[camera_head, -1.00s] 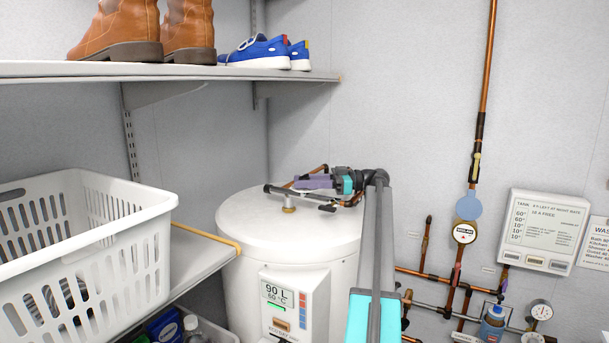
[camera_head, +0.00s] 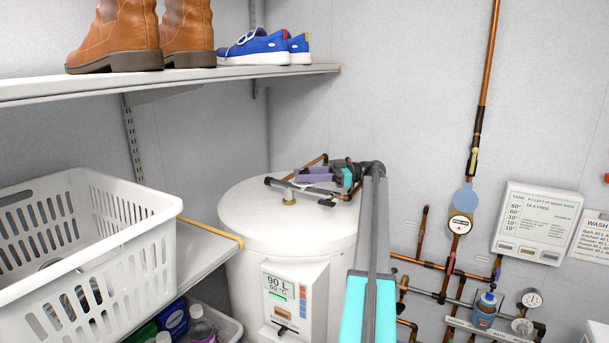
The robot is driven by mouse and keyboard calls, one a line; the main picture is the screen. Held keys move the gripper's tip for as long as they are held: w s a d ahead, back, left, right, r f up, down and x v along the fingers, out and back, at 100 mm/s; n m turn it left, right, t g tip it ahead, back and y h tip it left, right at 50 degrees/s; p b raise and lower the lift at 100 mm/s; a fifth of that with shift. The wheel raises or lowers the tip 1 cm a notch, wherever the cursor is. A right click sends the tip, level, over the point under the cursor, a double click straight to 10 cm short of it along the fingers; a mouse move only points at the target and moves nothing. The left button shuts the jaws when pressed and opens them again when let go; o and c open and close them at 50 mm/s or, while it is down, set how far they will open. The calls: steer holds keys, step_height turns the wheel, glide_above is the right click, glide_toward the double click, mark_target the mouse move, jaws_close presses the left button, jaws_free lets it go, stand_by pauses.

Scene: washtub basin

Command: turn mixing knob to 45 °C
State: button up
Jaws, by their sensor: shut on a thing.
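My arm (camera_head: 372,255) rises in front of the white water tank (camera_head: 284,240) and bends left over its top. My gripper (camera_head: 316,182), with dark and mauve parts, is low over the tank lid, at the copper and dark pipe fittings. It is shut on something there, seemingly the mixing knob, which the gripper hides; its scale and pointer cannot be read. A brass fitting (camera_head: 289,198) stands on the lid just below the gripper. The display (camera_head: 278,289) on the tank's front reads 90 L and 60 °C.
A white basket (camera_head: 90,235) and a shelf are left of the tank. Boots (camera_head: 115,40) and blue shoes (camera_head: 262,47) sit on the upper shelf. Copper pipes (camera_head: 483,90), a round gauge (camera_head: 532,299) and a wall panel (camera_head: 537,222) are at right.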

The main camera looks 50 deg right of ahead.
steer(key=shift+r, duration=0.1)
steer(key=o, duration=1.1)
steer(key=shift+c, duration=0.2)
steer(key=shift+r+p, duration=1.75)
steer(key=shift+p, duration=0.1)
steer(key=shift+s+a+f+b, duration=0.1)
steer(key=shift+s+a+b, duration=0.45)
steer(key=shift+s+a, duration=0.1)
steer(key=s+a+r+b, duration=0.1)
steer(key=s+a+b, duration=0.4)
steer(key=s+a, duration=0.4)
steer(key=shift+s+a+r, duration=0.2)
steer(key=shift+s+r, duration=0.1)
steer(key=shift+s, duration=0.5)
steer(key=shift+c, duration=0.2)
